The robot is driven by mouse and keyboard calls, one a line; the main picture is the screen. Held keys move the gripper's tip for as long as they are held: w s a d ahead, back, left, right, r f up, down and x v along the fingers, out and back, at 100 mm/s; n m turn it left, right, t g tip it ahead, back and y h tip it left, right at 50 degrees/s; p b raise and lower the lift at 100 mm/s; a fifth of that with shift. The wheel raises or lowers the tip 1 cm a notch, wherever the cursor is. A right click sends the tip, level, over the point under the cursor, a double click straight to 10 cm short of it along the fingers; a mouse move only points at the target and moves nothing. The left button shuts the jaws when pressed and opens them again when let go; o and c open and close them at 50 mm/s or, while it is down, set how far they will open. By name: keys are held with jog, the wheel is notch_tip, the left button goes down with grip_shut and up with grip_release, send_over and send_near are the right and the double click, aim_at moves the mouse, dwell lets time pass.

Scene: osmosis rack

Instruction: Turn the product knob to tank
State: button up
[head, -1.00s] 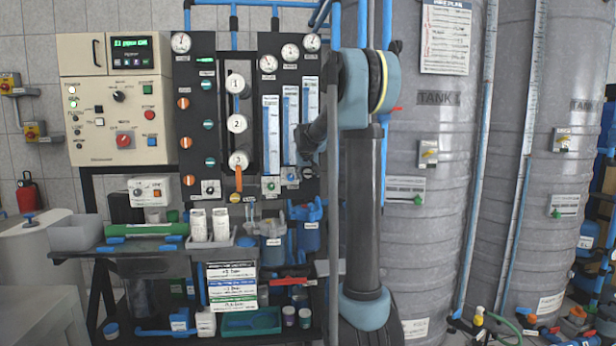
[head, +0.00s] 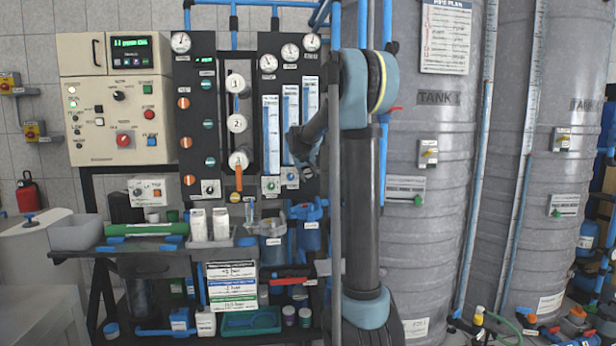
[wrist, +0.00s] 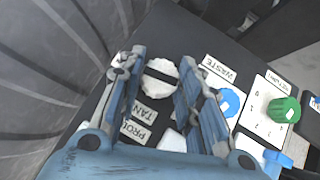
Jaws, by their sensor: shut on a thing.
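The product knob (wrist: 160,80) is a white, scalloped round knob with a dark bar across its middle. It shows in the wrist view between my fingertips, on a dark panel. White labels reading TANK (wrist: 152,111) and PRODUCT, partly hidden, lie below it, and a WASTE label (wrist: 218,68) lies to its right. My gripper (wrist: 157,72) is shut on the knob, with one blue-grey finger on each side. In the head view my arm reaches the right part of the black panel (head: 267,45); the knob cannot be made out there.
A blue knob (wrist: 229,102) and a green knob (wrist: 283,109) sit right of my gripper in the wrist view. Large grey tanks (head: 430,250) stand to the right in the head view. A bench with bottles and a grey bin (head: 76,233) is at left.

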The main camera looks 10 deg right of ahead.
jog(key=h, duration=0.1)
jog(key=n+h, duration=0.1)
jog(key=shift+a+f+n+t+h, duration=0.15)
jog(key=shift+a+n+t+h, duration=0.15)
jog(key=shift+h, duration=0.1)
jog(key=n+t+h, duration=0.1)
jog(key=n+h, duration=0.1)
jog(key=h, duration=0.1)
jog(key=shift+a+f, duration=0.1)
jog(key=shift+f, duration=0.1)
jog(key=n+h, duration=0.1)
jog(key=n+t+h, duration=0.1)
jog(key=h, duration=0.1)
jog(key=shift+f+n, duration=0.2)
jog(key=shift+n, duration=0.2)
jog(key=shift+s+f+n+t+h, duration=0.15)
jog(key=shift+n+t+h, duration=0.55)
jog(key=shift+n+t, duration=0.45)
jog(key=o, duration=1.1)
jog(key=shift+c, duration=0.2)
